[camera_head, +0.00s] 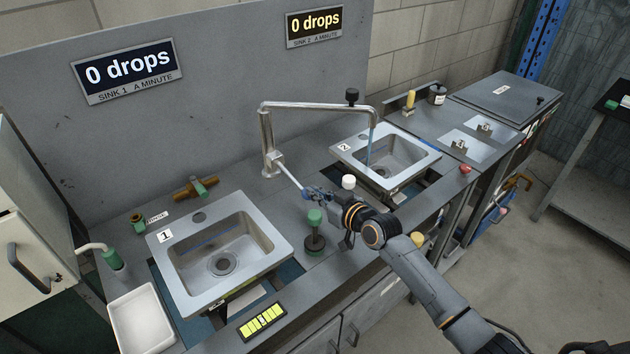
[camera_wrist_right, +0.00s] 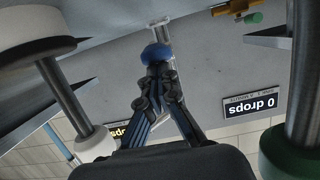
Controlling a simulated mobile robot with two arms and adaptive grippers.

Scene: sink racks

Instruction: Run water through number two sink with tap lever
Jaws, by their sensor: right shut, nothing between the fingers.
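The sink marked 2 (camera_head: 428,158) is at the back right, with the end of the metal tap's spout (camera_head: 310,106) over it. A thin bluish strand (camera_head: 369,148) runs from the spout down into the basin. The tap lever (camera_head: 290,174) slopes from the tap's base toward my right gripper (camera_head: 314,195). The right gripper is shut and empty at the lever's outer end. In the right wrist view, the lever's blue knob (camera_wrist_right: 157,53) is just past the closed fingertips (camera_wrist_right: 156,72); I cannot tell if they touch. The left gripper is out of view.
The sink marked 1 (camera_head: 178,249) is at the left. A green-knobbed post (camera_head: 315,229) and a white-capped post (camera_head: 348,182) stand close to my gripper. The sink 1 sign (camera_head: 127,70) and sink 2 sign (camera_head: 314,24) both read 0 drops.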

